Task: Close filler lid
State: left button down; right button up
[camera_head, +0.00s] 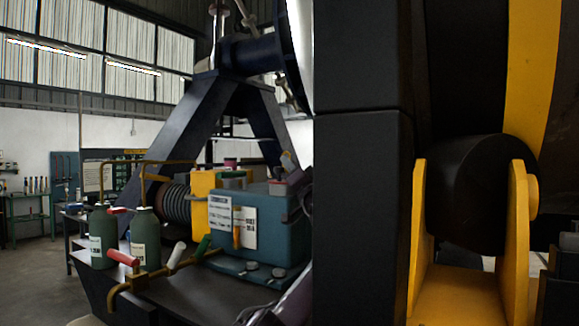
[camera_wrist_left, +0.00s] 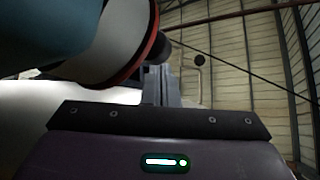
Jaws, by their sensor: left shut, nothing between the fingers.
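A teal box-shaped unit (camera_head: 270,228) stands on the dark bench, with a small red-topped cap (camera_head: 278,187) on its top. I cannot tell for certain which part is the filler lid. My left gripper (camera_head: 290,162) is small and partly hidden at the unit's upper right, beside a dark upright. In the left wrist view my left fingers (camera_wrist_left: 161,84) are together and empty. A large pale round part with a red rim (camera_wrist_left: 155,40) is close to their left; contact cannot be told. My right gripper is not in view.
Green bottles (camera_head: 146,238), a red-handled valve (camera_head: 123,257) and brass pipes stand left of the unit. A yellow box (camera_head: 205,188) is behind it. A dark upright (camera_head: 362,200) and yellow bracket block the right side. Open floor lies far left.

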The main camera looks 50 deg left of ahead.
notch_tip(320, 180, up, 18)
jog(key=p, duration=1.6)
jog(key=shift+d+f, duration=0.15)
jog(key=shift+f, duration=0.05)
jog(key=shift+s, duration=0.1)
